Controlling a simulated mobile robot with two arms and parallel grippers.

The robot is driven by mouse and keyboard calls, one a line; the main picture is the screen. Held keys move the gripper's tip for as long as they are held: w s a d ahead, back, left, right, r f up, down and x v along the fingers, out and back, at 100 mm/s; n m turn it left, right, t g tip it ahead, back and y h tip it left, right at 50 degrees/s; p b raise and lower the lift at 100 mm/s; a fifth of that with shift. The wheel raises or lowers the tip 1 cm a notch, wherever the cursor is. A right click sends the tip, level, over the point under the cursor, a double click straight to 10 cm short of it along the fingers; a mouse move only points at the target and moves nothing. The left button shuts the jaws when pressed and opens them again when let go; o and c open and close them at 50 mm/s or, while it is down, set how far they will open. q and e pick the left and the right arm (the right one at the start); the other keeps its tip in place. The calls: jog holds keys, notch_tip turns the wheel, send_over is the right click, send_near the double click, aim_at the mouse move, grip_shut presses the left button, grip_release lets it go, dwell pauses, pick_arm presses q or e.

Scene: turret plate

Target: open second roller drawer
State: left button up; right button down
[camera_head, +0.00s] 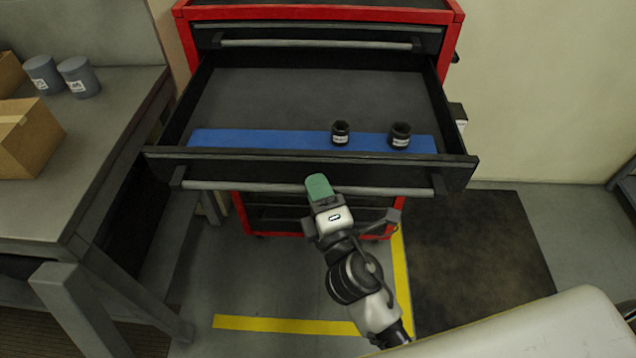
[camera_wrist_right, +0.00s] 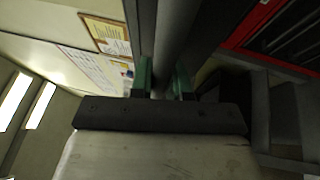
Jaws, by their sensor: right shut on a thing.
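A red roller cabinet (camera_head: 320,13) stands ahead with its second drawer (camera_head: 300,98) pulled out toward me. The drawer's front carries a long grey handle bar (camera_head: 245,187). Inside lie a blue strip (camera_head: 260,139) and two black sockets, one at the middle (camera_head: 340,132) and one to the right (camera_head: 400,135). My right gripper (camera_head: 320,188) is at the middle of the handle bar. In the right wrist view its green fingertips (camera_wrist_right: 160,78) sit on both sides of the dark bar (camera_wrist_right: 183,40), shut on it. My left gripper is not in view.
The top drawer (camera_head: 315,40) is closed above the open one. A grey workbench (camera_head: 95,130) at the left holds cardboard boxes (camera_head: 28,138) and two grey cylinders (camera_head: 60,75). A dark mat (camera_head: 470,250) and yellow floor lines (camera_head: 285,324) lie on the floor.

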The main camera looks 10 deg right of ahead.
jog(key=shift+s+a, duration=0.1)
jog(key=shift+s, duration=0.2)
jog(key=c, duration=1.1)
grip_release()
jog(key=b+v, duration=0.6)
jog(key=v, duration=0.4)
jog(key=shift+s+f, duration=0.15)
jog(key=shift+s, duration=0.2)
